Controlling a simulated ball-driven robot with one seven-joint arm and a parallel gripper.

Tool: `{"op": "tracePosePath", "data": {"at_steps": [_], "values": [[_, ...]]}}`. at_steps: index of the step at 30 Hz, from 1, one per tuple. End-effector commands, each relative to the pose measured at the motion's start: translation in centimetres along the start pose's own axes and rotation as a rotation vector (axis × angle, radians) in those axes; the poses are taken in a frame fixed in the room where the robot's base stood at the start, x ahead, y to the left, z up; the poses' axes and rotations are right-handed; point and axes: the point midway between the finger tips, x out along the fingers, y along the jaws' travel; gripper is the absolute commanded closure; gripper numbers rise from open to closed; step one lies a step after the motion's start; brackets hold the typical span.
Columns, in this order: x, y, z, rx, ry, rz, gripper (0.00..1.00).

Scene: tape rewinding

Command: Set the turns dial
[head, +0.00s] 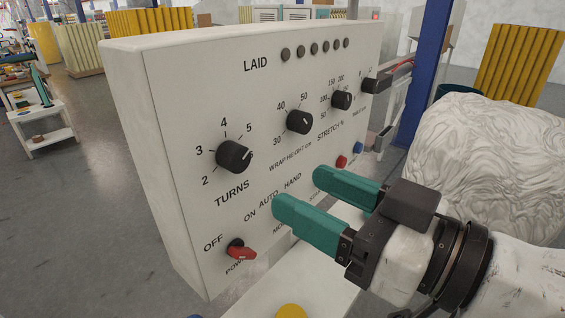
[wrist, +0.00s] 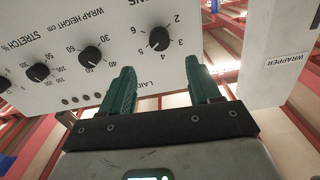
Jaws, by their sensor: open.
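The turns dial (head: 234,157) is a black knob at the left of the white panel, with numbers 2 to 5 around it. Its white mark points up and right, near or slightly past the 5. My gripper (head: 297,190) has two green fingers, open and empty, in front of the panel, to the right of and below the dial in the head view. The wrist view shows the panel upside down, with the turns dial (wrist: 159,39) beyond the gap between the open fingers (wrist: 160,70). The fingers look apart from the dial.
The wrap height dial (head: 299,122) and stretch dial (head: 342,99) sit right of the turns dial. A red power switch (head: 241,252) is below. Red and blue buttons (head: 342,162) are at lower right. A wrapped white bale (head: 490,150) stands at right.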

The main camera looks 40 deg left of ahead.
Motion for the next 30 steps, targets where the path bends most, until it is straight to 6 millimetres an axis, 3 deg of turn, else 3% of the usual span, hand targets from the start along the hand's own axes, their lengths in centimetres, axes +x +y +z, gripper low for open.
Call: {"op": "tracePosePath", "data": {"at_steps": [9,15,29,30], "values": [[5.8,-0.1,-0.2,0.003,-0.002,-0.003,0.38],[8.4,0.0,-0.1,0.005,0.000,-0.001,0.38],[9.5,0.1,0.0,0.003,0.000,0.001,0.38],[9.5,0.1,0.0,0.003,0.000,0.001,0.42]]}}
